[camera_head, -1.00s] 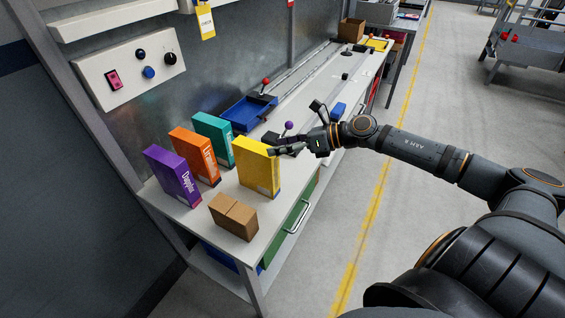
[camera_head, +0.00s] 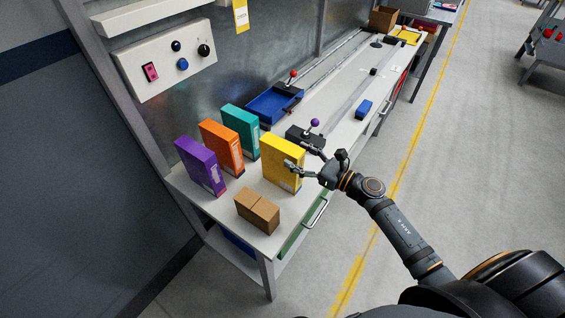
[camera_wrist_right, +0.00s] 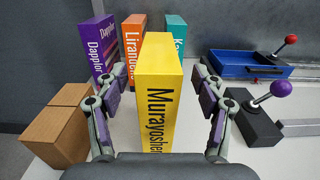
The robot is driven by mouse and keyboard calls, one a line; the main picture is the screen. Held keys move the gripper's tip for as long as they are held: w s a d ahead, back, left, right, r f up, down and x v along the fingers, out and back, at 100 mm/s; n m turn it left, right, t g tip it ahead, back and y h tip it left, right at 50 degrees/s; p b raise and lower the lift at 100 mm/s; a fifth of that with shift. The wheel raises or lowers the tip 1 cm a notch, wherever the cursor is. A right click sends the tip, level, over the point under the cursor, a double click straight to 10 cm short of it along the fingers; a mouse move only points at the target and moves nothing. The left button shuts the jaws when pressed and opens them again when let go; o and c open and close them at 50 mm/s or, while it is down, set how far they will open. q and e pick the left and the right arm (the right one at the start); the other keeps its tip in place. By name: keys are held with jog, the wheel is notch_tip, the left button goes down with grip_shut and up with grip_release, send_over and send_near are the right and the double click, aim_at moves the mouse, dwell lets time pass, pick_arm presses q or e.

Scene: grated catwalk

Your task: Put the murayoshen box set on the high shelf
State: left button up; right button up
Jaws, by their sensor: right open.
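The yellow murayoshen box set (camera_head: 281,163) stands upright near the front edge of the workbench. In the right wrist view the yellow box (camera_wrist_right: 158,95) shows its spine with "Murayoshen" lettering, between the two fingers. My right gripper (camera_head: 297,160) is open at the right side of the box. In the right wrist view my right gripper (camera_wrist_right: 160,112) has a finger on each side of the box, with gaps visible. A pale shelf (camera_head: 150,14) runs along the wall above the control panel, at the top left. My left gripper is not in view.
Purple (camera_head: 201,166), orange (camera_head: 222,147) and teal (camera_head: 241,130) boxes stand behind and left of the yellow one. A brown carton (camera_head: 257,211) sits in front. A purple-knobbed lever (camera_head: 314,123) and a blue tray (camera_head: 273,104) are farther along the workbench (camera_head: 345,132).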

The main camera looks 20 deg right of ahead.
aim_at(282, 149)
jog(key=shift+w+a, duration=0.35)
jog(key=shift+w, duration=0.1)
jog(key=p+x, duration=0.1)
jog(key=x, duration=0.1)
jog(key=p+x, duration=0.1)
jog(key=x, duration=0.2)
jog(key=shift+s+f+p, duration=0.15)
jog(key=shift+f+p, duration=0.1)
jog(key=shift+p, duration=0.05)
jog(key=shift+a+f, duration=0.1)
jog(key=shift+a, duration=0.05)
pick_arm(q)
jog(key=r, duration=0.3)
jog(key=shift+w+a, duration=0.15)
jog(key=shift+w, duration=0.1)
pick_arm(e)
jog(key=shift+c, duration=1.2)
grip_shut()
